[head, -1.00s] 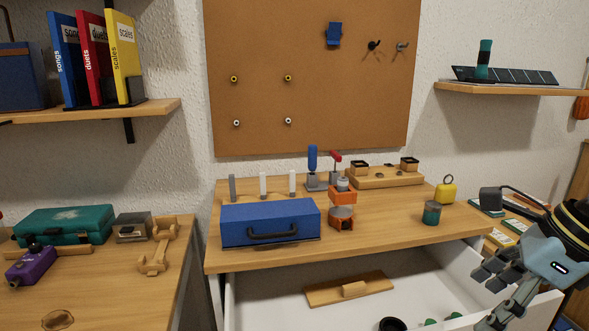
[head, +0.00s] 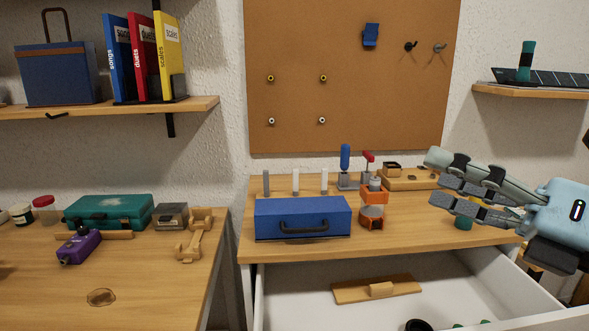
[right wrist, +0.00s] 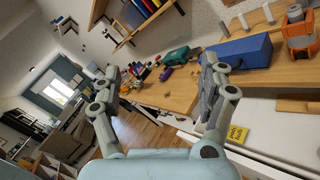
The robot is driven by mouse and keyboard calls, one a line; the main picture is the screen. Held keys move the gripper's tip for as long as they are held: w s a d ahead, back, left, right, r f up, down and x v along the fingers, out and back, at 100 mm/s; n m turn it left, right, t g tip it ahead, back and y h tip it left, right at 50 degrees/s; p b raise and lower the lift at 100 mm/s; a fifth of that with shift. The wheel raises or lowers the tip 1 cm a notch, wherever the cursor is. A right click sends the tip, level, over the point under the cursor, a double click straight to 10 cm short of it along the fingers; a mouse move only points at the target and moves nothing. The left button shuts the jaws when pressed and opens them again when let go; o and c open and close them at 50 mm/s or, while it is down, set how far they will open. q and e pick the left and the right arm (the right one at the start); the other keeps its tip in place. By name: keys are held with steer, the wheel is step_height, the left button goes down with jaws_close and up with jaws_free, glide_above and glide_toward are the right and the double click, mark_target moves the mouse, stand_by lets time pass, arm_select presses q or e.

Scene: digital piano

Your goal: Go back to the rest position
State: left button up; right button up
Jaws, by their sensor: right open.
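My right gripper (head: 440,180) is raised at the right of the head view, in front of the desk's right end. Its fingers point left and hold nothing. In the right wrist view its two fingers (right wrist: 160,75) stand wide apart with only the room between them. It hides part of the desk top, including most of a teal jar (head: 463,222). My left gripper is not in view.
A blue case (head: 303,218) and an orange-framed jar (head: 372,208) stand on the desk. Below, a white drawer (head: 300,290) is open with a wooden block piece (head: 377,289) inside. A side table with a teal case (head: 108,212) stands left; a shelf (head: 530,92) hangs above right.

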steer(key=w+d+r+m+t+h, duration=0.15)
steer(key=d+m+t+h, duration=0.9)
steer(key=m, duration=1.15)
steer(key=s+d+f+m+g+h, duration=0.4)
steer(key=d+f+m+g+h, duration=0.3)
steer(key=f+m+g+h, duration=0.25)
steer(key=s+a+f+m+g+y, duration=0.25)
steer(key=s+a+f+g, duration=0.2)
steer(key=s+f, duration=0.35)
steer(key=s+a+f+m+g+y, duration=0.2)
steer(key=s+a+f+g+y, duration=0.1)
steer(key=s+f+g, duration=0.45)
steer(key=s+d+f+b, duration=0.1)
steer(key=s+f+b, duration=0.15)
steer(key=f, duration=1.35)
steer(key=s+d+f+b, duration=0.1)
steer(key=s+f+b, duration=0.15)
steer(key=f, duration=1.25)
steer(key=s+d+f+m+g+b, duration=0.1)
steer(key=s+f+b, duration=0.4)
steer(key=s+f, duration=1.4)
step_height(320, 180, down, 2)
steer(key=shift+s+d+f+g, duration=0.2)
steer(key=shift+s+d+g, duration=0.05)
steer(key=shift+s+g, duration=0.15)
